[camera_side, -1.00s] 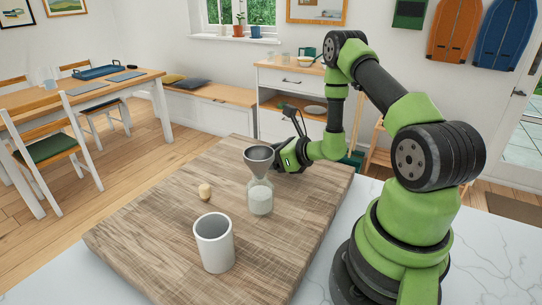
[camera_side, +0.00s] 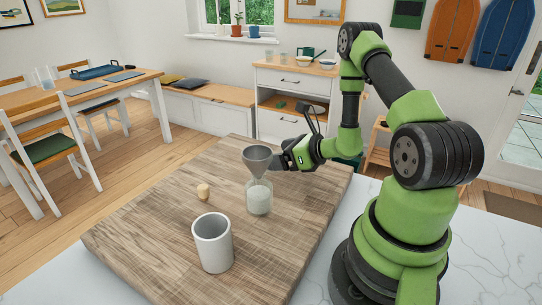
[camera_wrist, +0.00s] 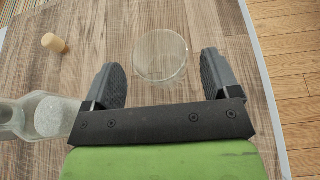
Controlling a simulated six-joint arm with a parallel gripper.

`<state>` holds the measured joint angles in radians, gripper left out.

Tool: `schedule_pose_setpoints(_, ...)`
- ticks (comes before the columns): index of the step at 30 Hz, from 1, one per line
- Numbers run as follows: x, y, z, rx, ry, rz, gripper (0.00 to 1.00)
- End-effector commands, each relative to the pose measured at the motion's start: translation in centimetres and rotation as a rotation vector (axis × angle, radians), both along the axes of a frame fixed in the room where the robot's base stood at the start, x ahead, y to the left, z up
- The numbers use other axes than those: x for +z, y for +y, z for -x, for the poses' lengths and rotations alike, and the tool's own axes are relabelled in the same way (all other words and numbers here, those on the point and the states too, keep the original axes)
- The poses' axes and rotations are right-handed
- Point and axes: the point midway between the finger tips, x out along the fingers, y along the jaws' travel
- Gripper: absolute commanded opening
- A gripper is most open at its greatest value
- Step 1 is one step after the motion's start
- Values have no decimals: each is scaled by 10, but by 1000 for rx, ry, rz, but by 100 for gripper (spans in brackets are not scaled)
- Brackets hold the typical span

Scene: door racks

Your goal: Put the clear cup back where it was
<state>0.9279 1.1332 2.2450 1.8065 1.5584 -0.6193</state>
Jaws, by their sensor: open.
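The clear cup (camera_wrist: 160,55) stands on the wooden board in the wrist view, seen from above, just ahead of and between my fingertips. I cannot make it out in the side view, where the funnel and jar are in front of that area. My gripper (camera_wrist: 162,82) is open, with one finger on each side of the near part of the cup. No contact with it shows. In the side view my gripper (camera_side: 276,162) is low over the board, behind the funnel.
A jar of white powder (camera_side: 259,200) with a grey funnel (camera_side: 257,160) in its mouth stands close to my gripper. A cork (camera_side: 203,191) and a white mug (camera_side: 212,246) stand on the board (camera_side: 140,235). The board's left part is clear.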

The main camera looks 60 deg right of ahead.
Motion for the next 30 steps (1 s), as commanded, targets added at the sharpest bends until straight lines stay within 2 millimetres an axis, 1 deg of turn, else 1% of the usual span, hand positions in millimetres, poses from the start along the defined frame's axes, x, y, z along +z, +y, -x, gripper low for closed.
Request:
schedule_pose_setpoints(1,4,-1,9,-6,0,-2,82)
schedule_pose_setpoints(3,8,-1,19,-6,-1,-1,82)
schedule_pose_setpoints(6,12,-1,29,-5,0,-1,82)
schedule_pose_setpoints(9,15,0,34,-1,-1,0,82)
schedule_pose_setpoints(30,15,0,35,1,-1,0,82)
